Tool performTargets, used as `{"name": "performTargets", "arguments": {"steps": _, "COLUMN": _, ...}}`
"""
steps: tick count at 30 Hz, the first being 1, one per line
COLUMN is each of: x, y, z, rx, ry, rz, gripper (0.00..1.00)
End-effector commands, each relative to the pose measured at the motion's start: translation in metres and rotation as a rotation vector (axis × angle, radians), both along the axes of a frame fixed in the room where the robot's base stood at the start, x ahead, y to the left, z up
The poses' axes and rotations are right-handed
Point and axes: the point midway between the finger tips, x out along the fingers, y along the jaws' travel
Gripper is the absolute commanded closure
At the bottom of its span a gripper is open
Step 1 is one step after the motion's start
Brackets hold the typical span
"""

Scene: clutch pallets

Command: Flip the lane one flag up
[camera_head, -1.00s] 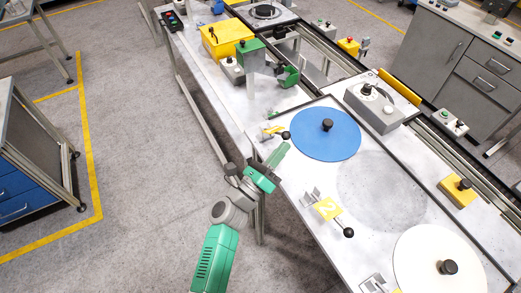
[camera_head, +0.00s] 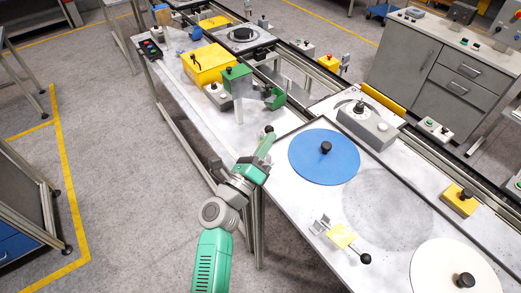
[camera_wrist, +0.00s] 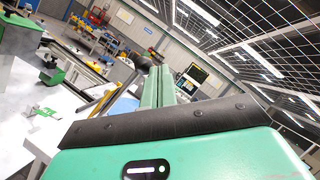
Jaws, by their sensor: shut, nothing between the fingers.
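The blue disc (camera_head: 324,157) with a black knob lies in the nearest lane at the left end of the rack. My gripper (camera_head: 267,143) is shut and empty, at the table's edge just left of this disc. A black ball (camera_head: 269,129) shows right at its fingertips; touching or just apart, I cannot tell. The flag plate by the blue disc is hidden behind my gripper in the head view, so its tilt cannot be read. In the wrist view the shut green fingers (camera_wrist: 165,85) point forward, with a dark ball (camera_wrist: 143,64) beside their tips.
The yellow lane two flag (camera_head: 341,236), with its black ball handle (camera_head: 365,258), lies low beside an empty round patch. A white disc (camera_head: 457,271) is at the lower right. A green fixture (camera_head: 236,76) and yellow box (camera_head: 209,63) stand beyond my gripper.

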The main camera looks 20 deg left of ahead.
Motion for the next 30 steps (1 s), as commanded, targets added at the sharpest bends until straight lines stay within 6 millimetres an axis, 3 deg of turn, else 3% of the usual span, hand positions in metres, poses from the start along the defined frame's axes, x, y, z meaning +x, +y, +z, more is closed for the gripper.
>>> {"name": "performTargets", "arguments": {"steps": 23, "x": 0.005, "y": 0.005, "z": 0.004, "rx": 0.000, "ry": 0.000, "rz": -0.001, "gripper": 1.00}}
{"name": "performTargets", "arguments": {"steps": 26, "x": -0.002, "y": 0.007, "z": 0.006, "rx": 0.000, "ry": 0.000, "rz": -0.001, "gripper": 1.00}}
{"name": "performTargets", "arguments": {"steps": 30, "x": -0.026, "y": 0.010, "z": 0.008, "rx": -0.002, "ry": 0.001, "rz": -0.008, "gripper": 1.00}}
